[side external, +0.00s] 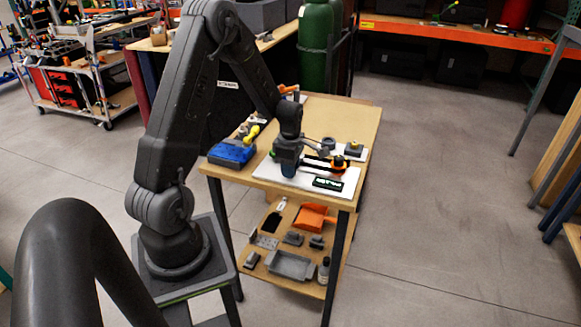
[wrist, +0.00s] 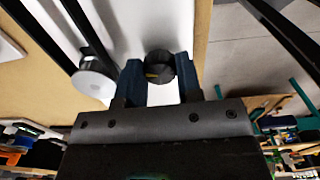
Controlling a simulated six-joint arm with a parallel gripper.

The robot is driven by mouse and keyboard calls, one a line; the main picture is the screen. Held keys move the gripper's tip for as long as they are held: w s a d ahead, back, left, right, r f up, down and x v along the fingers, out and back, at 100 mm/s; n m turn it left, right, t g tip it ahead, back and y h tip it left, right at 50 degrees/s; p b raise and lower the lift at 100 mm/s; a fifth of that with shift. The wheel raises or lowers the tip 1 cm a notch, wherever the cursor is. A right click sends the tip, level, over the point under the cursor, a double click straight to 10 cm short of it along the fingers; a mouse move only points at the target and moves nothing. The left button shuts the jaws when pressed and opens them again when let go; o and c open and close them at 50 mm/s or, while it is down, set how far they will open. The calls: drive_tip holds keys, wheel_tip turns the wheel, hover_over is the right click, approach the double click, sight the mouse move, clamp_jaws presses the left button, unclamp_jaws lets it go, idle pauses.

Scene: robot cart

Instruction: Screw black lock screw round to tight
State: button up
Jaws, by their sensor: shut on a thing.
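The black lock screw (wrist: 160,64) is a round dark knob with a small yellow mark. In the wrist view it sits between the two blue fingers of my gripper (wrist: 147,83), near their tips. The fingers are shut on its sides. In the side view my gripper (side external: 288,170) is low over the white board (side external: 268,175) on the wooden table. I cannot make out the screw there, as the gripper seems to hide it. How deep the screw sits cannot be seen.
Black bars and an orange-and-black part (side external: 339,163) lie right of my gripper. A dark label plate (side external: 328,183) is in front. A blue box (side external: 232,153) stands to the left. In the wrist view a pale round part (wrist: 92,85) sits left of the fingers.

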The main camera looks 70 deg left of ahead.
drive_tip(key=m, duration=0.4)
drive_tip(key=shift+m, duration=0.4)
drive_tip(key=m, duration=0.3)
drive_tip(key=shift+m, duration=0.3)
drive_tip(key=m, duration=1.9)
drive_tip(key=shift+m, duration=1.9)
drive_tip(key=shift+r, duration=0.1)
